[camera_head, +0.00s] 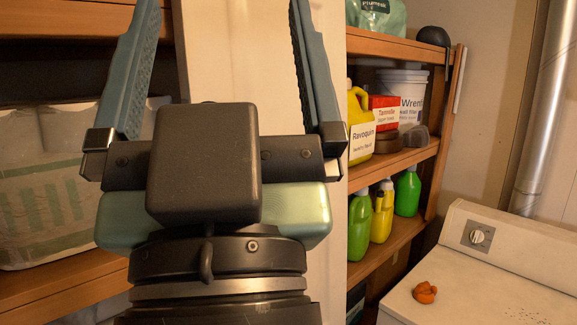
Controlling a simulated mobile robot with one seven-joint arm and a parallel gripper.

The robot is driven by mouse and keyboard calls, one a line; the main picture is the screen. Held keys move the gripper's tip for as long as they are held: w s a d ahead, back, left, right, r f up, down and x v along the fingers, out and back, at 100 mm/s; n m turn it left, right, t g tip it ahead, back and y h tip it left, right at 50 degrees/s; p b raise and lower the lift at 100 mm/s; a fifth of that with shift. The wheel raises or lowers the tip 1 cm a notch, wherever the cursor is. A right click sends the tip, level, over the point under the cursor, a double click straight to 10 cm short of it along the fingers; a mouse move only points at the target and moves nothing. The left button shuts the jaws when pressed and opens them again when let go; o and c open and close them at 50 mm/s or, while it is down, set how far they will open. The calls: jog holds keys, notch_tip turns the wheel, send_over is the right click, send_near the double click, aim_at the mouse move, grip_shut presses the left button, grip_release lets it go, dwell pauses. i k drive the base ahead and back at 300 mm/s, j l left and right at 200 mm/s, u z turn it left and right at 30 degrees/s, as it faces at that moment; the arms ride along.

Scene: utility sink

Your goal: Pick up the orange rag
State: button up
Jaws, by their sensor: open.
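The orange rag (425,292) is a small crumpled bundle lying on the white top of a washer-like appliance (480,285) at the lower right. My gripper (221,45) fills the left and middle of the view, with its two blue-grey fingers pointing up and spread wide apart. Nothing shows between the fingers. The gripper is well to the left of the rag and appears much closer to the camera. The rag is not hidden by the arm.
A wooden shelf unit (403,160) behind holds green bottles (408,192), a yellow jug (360,128) and a white bucket (402,88). The appliance's control panel with a dial (477,236) rises behind the rag. A metal pipe (545,110) runs up the right wall. The appliance top around the rag looks clear.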

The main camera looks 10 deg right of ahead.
aim_at(424, 293)
jog(key=z, duration=1.15)
jog(key=i+l+u, duration=0.3)
jog(key=l, duration=0.2)
